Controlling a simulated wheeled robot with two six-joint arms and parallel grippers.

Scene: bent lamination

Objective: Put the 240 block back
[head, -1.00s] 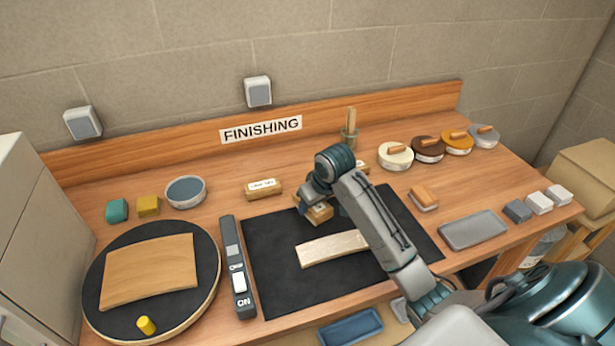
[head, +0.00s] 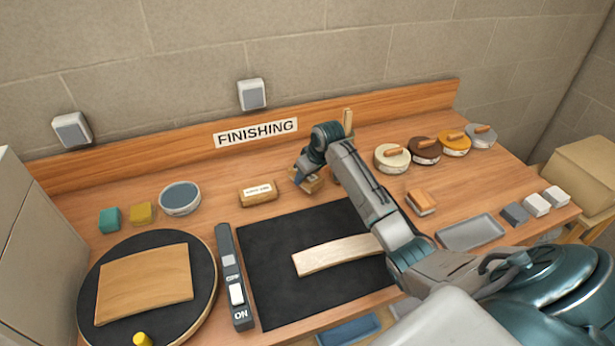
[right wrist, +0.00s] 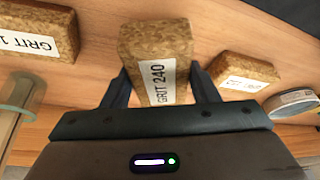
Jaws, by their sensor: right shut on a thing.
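The 240 block (right wrist: 157,52) is a brown cork-like block with a white label reading GRIT 240 in the right wrist view. My right gripper (right wrist: 160,88) is shut on it, one finger on each side. In the head view my right gripper (head: 305,178) holds the block (head: 313,184) behind the black mat, right of another labelled block (head: 258,194). I cannot tell whether the held block touches the bench. Two similar labelled blocks, at left (right wrist: 38,32) and right (right wrist: 248,75), flank it in the right wrist view. My left gripper is not in view.
A pale curved strip (head: 335,254) lies on the black mat (head: 270,285), partly behind my right arm. A jar stands behind the gripper, shown as glass in the right wrist view (right wrist: 18,95). Several round tins (head: 391,157) stand to the right. A switched control bar (head: 230,270) lies left.

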